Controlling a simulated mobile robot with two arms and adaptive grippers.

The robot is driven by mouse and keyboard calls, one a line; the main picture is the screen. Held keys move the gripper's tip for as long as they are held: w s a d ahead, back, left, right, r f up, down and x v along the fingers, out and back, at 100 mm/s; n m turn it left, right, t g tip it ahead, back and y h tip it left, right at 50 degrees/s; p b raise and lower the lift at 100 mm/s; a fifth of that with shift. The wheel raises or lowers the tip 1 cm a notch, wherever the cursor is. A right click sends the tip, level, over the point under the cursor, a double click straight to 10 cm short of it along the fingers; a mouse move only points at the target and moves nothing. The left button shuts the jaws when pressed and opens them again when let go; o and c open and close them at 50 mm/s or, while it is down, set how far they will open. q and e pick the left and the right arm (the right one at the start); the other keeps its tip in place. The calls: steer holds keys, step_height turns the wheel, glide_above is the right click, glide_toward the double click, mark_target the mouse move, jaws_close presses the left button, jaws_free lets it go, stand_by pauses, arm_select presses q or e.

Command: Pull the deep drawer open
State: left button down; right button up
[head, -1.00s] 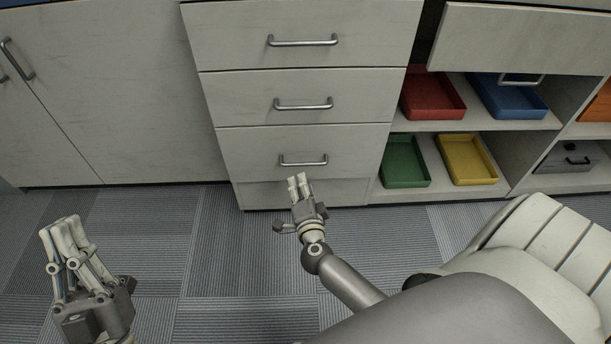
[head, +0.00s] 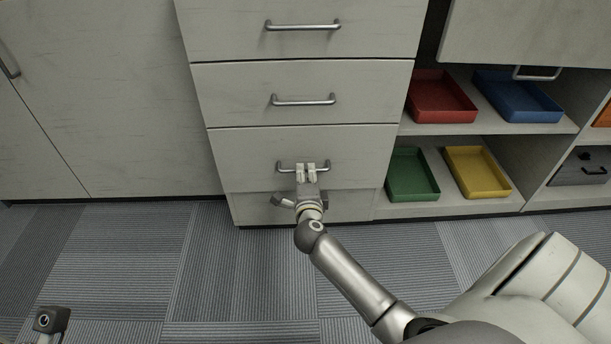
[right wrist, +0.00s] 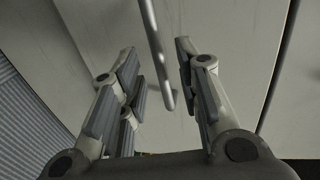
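The bottom drawer (head: 240,150) of the pale drawer stack is shut, with a metal bar handle (head: 321,165) across its front. The handle also shows in the right wrist view (right wrist: 156,50). My right gripper (head: 306,170) is at the middle of this handle in the head view, its fingers covering part of the bar. In the right wrist view its two finger sides (right wrist: 160,80) are apart, with the handle's bar running between them. I see no firm contact on it. A small part of my left gripper (head: 50,320) shows at the lower left edge; its fingers cannot be made out.
Two more shut drawers with handles (head: 303,100) (head: 302,26) sit above. Open shelves to the right hold red (head: 440,97), blue (head: 517,102), green (head: 411,175) and yellow (head: 477,172) trays. The carpet floor (head: 150,260) in front is clear.

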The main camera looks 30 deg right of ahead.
mark_target(306, 171)
steer(key=shift+b+x, duration=0.5)
steer(key=shift+x, duration=1.15)
jaws_close()
